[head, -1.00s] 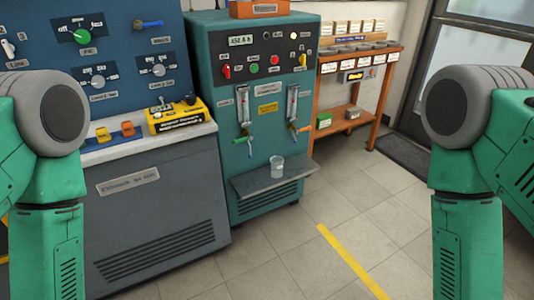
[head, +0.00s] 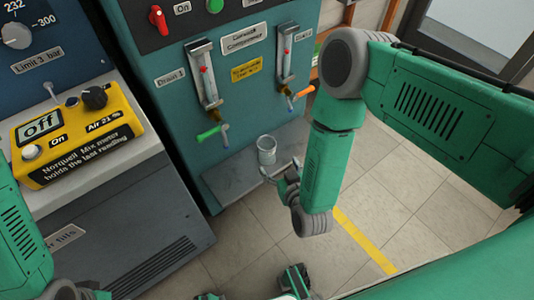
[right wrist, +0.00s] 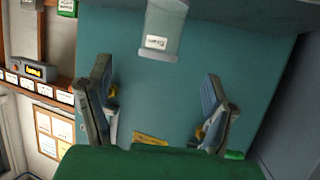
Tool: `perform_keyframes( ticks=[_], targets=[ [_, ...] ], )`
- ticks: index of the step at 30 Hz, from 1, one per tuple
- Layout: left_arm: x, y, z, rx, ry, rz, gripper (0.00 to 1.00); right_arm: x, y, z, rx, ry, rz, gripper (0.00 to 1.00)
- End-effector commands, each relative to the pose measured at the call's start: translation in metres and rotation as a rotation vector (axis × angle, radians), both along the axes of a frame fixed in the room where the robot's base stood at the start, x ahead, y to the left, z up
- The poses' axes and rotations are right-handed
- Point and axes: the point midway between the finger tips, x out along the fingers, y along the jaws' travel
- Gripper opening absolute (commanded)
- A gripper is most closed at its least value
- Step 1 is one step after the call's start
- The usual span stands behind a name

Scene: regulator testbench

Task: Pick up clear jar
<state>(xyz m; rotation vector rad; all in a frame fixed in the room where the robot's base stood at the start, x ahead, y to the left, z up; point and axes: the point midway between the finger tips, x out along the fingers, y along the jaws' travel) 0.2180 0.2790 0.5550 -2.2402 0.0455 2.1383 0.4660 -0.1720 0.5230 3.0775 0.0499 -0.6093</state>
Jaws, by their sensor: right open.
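The clear jar (head: 266,150) stands upright on the grey shelf (head: 225,180) at the foot of the teal cabinet. My right gripper (head: 279,177) is just in front of the jar, at the shelf's front edge, partly hidden by its own arm. In the right wrist view, which is upside down, the right gripper (right wrist: 160,105) is open and empty. The jar (right wrist: 163,25) shows there with a white label, above and between the two spread fingers, not gripped.
The teal cabinet (head: 240,100) has two flow tubes, with a green-handled valve (head: 212,133) left of the jar and an orange-handled one (head: 303,92) to its right, above the shelf. A yellow meter (head: 70,135) sits on the left bench. Tiled floor lies clear at right.

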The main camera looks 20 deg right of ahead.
Motion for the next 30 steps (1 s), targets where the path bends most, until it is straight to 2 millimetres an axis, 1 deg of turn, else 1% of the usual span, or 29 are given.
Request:
perform_keyframes(
  ticks=[1, 3, 6, 9, 14, 17, 21, 24, 27, 30],
  targets=[
    [0.0, 0.0, -0.005, 0.0, 0.001, 0.0, 0.4, 0.011, 0.0, -0.005, 0.0, -0.004, -0.001, 0.75],
    [-0.001, 0.0, -0.01, 0.0, 0.001, 0.0, 0.4, 0.024, 0.001, -0.012, 0.001, -0.002, 0.0, 0.75],
    [-0.001, 0.0, -0.015, 0.0, 0.002, 0.0, 0.4, 0.042, 0.0, -0.019, 0.003, -0.001, 0.0, 0.75],
    [-0.001, 0.0, -0.019, 0.0, 0.001, 0.001, 0.4, 0.055, 0.001, -0.025, 0.003, 0.002, 0.001, 0.75],
    [-0.001, 0.0, -0.022, 0.0, 0.001, 0.001, 0.4, 0.065, 0.0, -0.029, 0.004, 0.004, 0.002, 0.75],
    [0.0, 0.0, -0.028, 0.0, 0.0, 0.0, 0.4, 0.074, 0.001, -0.034, 0.003, 0.002, 0.001, 0.75],
    [0.0, 0.0, -0.04, 0.0, 0.0, 0.0, 0.4, 0.093, 0.002, -0.046, 0.002, 0.002, 0.0, 0.75],
    [0.0, 0.0, -0.044, 0.0, 0.0, 0.0, 0.4, 0.105, 0.002, -0.05, 0.003, 0.003, 0.001, 0.75],
    [0.0, 0.0, -0.045, 0.0, 0.0, 0.0, 0.4, 0.11, 0.003, -0.051, 0.003, 0.004, 0.002, 0.75],
    [0.0, 0.0, -0.045, 0.0, 0.0, 0.0, 0.4, 0.111, 0.003, -0.05, 0.002, 0.005, 0.002, 0.75]
  ],
)
